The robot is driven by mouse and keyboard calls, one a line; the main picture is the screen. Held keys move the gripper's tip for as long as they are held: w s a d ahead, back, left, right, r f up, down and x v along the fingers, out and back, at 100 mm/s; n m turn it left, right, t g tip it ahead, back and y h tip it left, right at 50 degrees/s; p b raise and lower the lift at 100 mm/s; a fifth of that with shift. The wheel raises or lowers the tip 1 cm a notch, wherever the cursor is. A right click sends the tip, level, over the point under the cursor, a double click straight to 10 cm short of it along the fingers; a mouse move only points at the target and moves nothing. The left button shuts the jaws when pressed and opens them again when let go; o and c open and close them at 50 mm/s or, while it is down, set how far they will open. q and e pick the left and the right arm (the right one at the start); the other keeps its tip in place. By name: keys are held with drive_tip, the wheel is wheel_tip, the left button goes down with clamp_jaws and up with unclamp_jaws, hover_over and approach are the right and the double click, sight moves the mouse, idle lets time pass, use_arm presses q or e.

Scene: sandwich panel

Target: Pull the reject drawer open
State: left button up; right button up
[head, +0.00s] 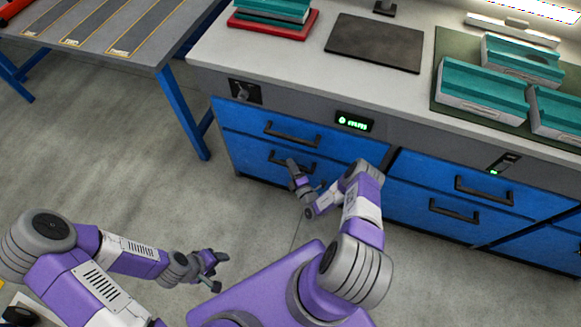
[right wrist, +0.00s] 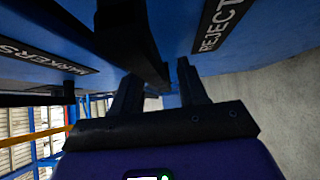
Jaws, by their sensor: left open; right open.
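The reject drawer (head: 245,150) is the lower blue drawer at the left of the bench in the head view, and it is closed. Its REJECT label (right wrist: 220,25) shows in the right wrist view. Its dark bar handle (right wrist: 145,50) reaches between the fingertips of my right gripper (right wrist: 160,88), which is open; I cannot tell whether they touch. In the head view my right gripper (head: 298,176) partly covers this handle. My left gripper (head: 212,272) is open and empty, low over the floor, away from the bench.
A MARKERS label (right wrist: 45,55) marks the drawer above, with its own handle (head: 292,135). More blue drawers (head: 455,200) lie to the right. Teal-topped blocks (head: 485,90) and a dark mat (head: 375,42) are on the worktop. Floor (head: 120,150) in front is clear.

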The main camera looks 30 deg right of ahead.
drive_tip(key=shift+w, duration=0.5)
drive_tip(key=shift+c, duration=0.4)
clamp_jaws()
drive_tip(key=shift+s, duration=0.1)
